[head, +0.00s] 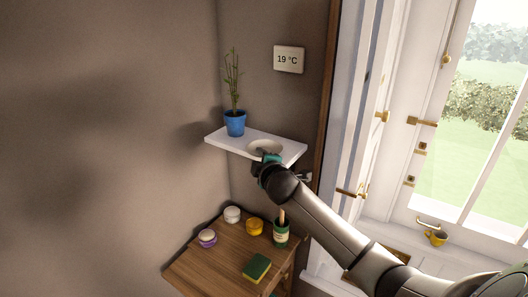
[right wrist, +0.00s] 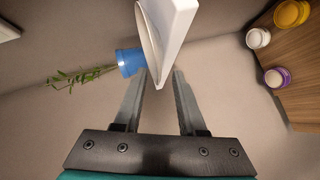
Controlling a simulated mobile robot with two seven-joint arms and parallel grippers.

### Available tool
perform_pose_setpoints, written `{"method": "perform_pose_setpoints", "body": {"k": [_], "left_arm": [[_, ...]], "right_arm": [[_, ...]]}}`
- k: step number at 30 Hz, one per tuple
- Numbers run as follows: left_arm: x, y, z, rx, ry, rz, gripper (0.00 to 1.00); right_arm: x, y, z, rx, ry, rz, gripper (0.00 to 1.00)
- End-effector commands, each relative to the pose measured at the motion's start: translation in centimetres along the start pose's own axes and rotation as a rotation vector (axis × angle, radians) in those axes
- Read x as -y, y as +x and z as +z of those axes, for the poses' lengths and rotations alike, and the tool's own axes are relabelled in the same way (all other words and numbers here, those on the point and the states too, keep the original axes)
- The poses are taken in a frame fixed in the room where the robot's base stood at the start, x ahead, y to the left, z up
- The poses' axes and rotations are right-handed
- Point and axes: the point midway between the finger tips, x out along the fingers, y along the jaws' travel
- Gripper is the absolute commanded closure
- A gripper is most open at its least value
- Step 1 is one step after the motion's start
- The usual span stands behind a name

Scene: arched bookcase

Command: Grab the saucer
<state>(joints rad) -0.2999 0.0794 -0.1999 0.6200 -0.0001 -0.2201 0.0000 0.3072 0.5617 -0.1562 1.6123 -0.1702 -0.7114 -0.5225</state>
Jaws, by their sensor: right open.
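The saucer (head: 264,146) is a pale, shallow round dish lying on the white wall shelf (head: 232,142), towards its right end. My right gripper (head: 268,158) is at the shelf's front edge, just below the saucer in the head view, and partly covers its near side. In the right wrist view my right gripper (right wrist: 160,75) is open, with nothing held. The white shelf (right wrist: 178,30) comes down between the lines of its two fingers. The saucer's thin curved rim (right wrist: 148,38) shows on the shelf's left face there. I cannot tell whether a finger touches it. My left gripper is out of view.
A blue pot with a plant (head: 235,123) stands on the shelf left of the saucer. Below is a wooden table (head: 215,262) with small jars, a green container (head: 281,234) and a sponge (head: 257,267). A glazed door is at the right.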

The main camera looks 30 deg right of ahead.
Motion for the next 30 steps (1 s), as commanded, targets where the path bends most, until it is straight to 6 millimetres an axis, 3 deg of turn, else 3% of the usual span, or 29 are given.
{"method": "perform_pose_setpoints", "body": {"k": [10, 20, 30], "left_arm": [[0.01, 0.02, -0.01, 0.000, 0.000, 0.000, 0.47], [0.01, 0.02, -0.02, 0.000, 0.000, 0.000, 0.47], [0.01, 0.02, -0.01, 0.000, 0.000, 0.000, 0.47]], "right_arm": [[0.01, 0.38, -0.03, 0.000, 0.000, 0.000, 0.61], [0.02, 0.37, -0.02, 0.000, 0.000, 0.000, 0.98], [-0.02, 0.36, -0.02, 0.000, 0.000, 0.000, 1.00]]}}
